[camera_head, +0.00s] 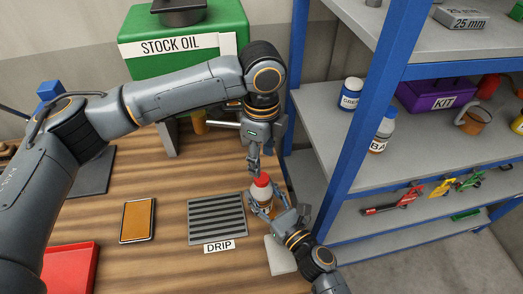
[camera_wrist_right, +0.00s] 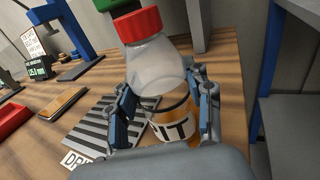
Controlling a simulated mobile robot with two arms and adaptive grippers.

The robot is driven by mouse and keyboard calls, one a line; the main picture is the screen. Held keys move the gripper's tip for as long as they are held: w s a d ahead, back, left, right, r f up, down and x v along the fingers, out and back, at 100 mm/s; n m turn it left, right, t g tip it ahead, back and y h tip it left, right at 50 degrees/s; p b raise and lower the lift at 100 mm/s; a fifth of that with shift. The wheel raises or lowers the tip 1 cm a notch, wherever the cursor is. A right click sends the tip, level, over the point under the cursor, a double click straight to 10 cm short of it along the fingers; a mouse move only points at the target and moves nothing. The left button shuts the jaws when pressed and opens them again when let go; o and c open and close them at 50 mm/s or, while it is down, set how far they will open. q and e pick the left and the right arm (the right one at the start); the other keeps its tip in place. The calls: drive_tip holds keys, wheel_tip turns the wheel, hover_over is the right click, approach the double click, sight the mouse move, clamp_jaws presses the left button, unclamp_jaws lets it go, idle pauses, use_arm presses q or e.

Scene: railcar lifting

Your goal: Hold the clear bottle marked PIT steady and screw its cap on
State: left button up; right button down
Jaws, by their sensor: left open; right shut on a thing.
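The clear bottle (camera_wrist_right: 175,125) stands upright on the wooden bench, with amber liquid low inside and a label of which "IT" shows. Its red cap (camera_head: 262,180) sits on top of the neck, and it also shows in the right wrist view (camera_wrist_right: 138,25). Whether the cap is threaded tight cannot be told. My right gripper (camera_head: 262,204) is shut around the bottle's body from the lower right. My left gripper (camera_head: 256,168) points down just above the cap, open, with its fingertips close over it and nothing held.
A grey slatted drip tray (camera_head: 215,218) lies left of the bottle. An amber pad (camera_head: 138,220) and a red tray (camera_head: 68,272) lie farther left. A green stock oil tank (camera_head: 188,45) stands behind. Blue-framed shelving (camera_head: 342,150) rises close on the right.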

sight(262, 177)
use_arm(q)
drive_tip(key=n, duration=0.6)
drive_tip(key=shift+r, duration=0.4)
drive_tip(key=n, duration=0.6)
drive_tip(key=shift+r, duration=0.3)
drive_tip(key=shift+f, duration=0.1)
drive_tip(key=shift+f, duration=3.95)
clamp_jaws()
drive_tip(key=shift+o, duration=0.6)
unclamp_jaws()
drive_tip(key=shift+r, duration=0.1)
wheel_tip(262, 177, up, 12)
